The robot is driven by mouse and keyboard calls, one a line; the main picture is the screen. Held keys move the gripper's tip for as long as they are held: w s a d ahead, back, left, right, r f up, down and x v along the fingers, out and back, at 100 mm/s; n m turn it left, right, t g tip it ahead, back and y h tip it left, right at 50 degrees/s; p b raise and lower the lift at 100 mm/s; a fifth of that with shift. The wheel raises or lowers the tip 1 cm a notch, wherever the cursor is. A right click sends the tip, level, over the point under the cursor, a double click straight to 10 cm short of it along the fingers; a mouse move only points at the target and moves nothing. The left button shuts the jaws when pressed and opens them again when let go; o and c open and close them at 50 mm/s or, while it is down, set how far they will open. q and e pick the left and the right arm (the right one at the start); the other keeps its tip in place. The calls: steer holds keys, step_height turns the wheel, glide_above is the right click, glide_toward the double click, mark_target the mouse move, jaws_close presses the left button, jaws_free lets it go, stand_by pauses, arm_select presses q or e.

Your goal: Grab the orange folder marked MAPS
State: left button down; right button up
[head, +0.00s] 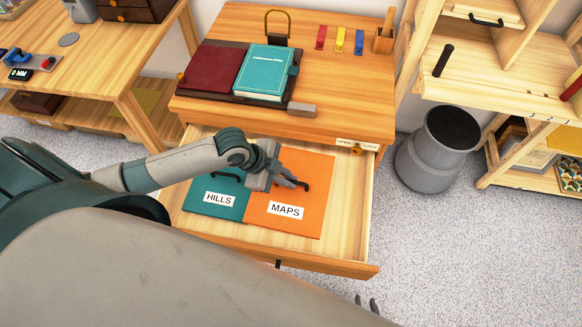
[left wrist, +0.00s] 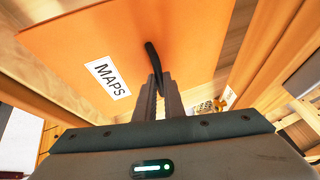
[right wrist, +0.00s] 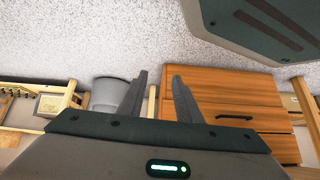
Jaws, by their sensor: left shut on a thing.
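The orange folder (head: 311,212) with the white MAPS label lies in the open drawer (head: 349,252) in the head view. It fills much of the left wrist view (left wrist: 70,42). My left gripper (head: 294,183) is over the folder, its fingers shut on the folder's black handle (left wrist: 151,54). The teal folder (head: 201,186) marked HILLS lies to its left, partly hidden by my left arm. My right gripper (right wrist: 157,85) is open and empty, with its fingers apart. Only its fingertips (head: 367,303) show at the bottom of the head view.
The desktop above the drawer holds a teal book (head: 266,73), a dark red book (head: 214,71) and a grey block (head: 301,109). A grey bin (head: 425,165) stands on the floor to the right. Wooden shelving (head: 500,70) is at the far right.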

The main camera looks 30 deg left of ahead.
arm_select(q)
step_height(320, 180, up, 5)
steer(key=shift+f, duration=0.15)
steer(key=shift+r, duration=0.8)
arm_select(e)
steer(key=shift+w+d+r, duration=0.1)
steer(key=shift+w+d, duration=0.1)
steer(key=shift+d, duration=0.55)
